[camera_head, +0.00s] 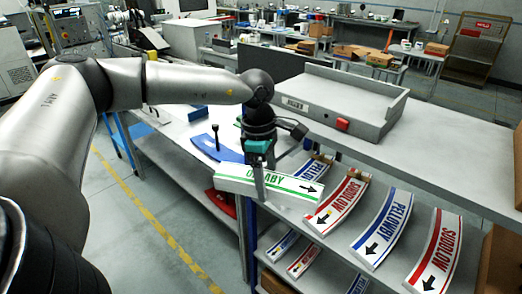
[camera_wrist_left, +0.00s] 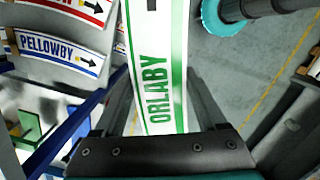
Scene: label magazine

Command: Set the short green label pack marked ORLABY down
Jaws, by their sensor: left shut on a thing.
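The green label pack marked ORLABY (camera_head: 232,184) is white and curved with green edge stripes and a black arrow. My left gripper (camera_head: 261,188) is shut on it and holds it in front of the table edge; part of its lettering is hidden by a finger. In the left wrist view the pack (camera_wrist_left: 160,62) runs lengthwise between the two fingers, with floor showing beside it.
Sloping label packs stand to the right: red SODDLOW (camera_head: 343,201), blue PELLOWBY (camera_head: 383,229) and another red SODDLOW (camera_head: 437,253). More packs (camera_head: 303,260) lie lower.

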